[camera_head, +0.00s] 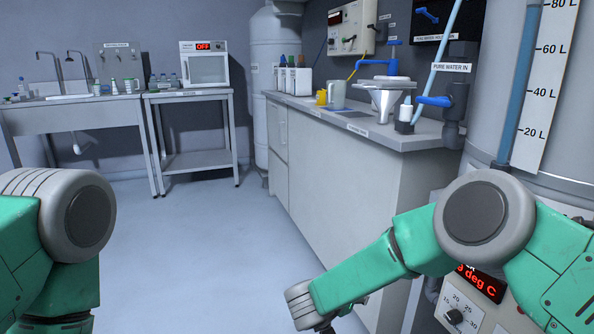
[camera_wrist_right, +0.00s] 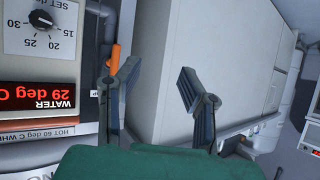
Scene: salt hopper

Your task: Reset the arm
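My right arm (camera_head: 365,275) is green and grey. It comes in from the right in the head view and reaches down to the bottom middle, in front of the white counter cabinet (camera_head: 340,190). Its gripper is mostly cut off by the lower edge there. In the right wrist view my right gripper (camera_wrist_right: 157,88) has its two dark fingers spread apart, with nothing between them. My left arm (camera_head: 75,225) shows at the left, bent downward; its gripper is out of view.
A control panel with a red temperature display (camera_wrist_right: 38,95) and dial is close on the right; an orange part (camera_wrist_right: 114,58) shows beside one finger. The counter (camera_head: 400,132) holds a metal funnel (camera_head: 385,95) and jugs. The floor (camera_head: 215,240) ahead is clear.

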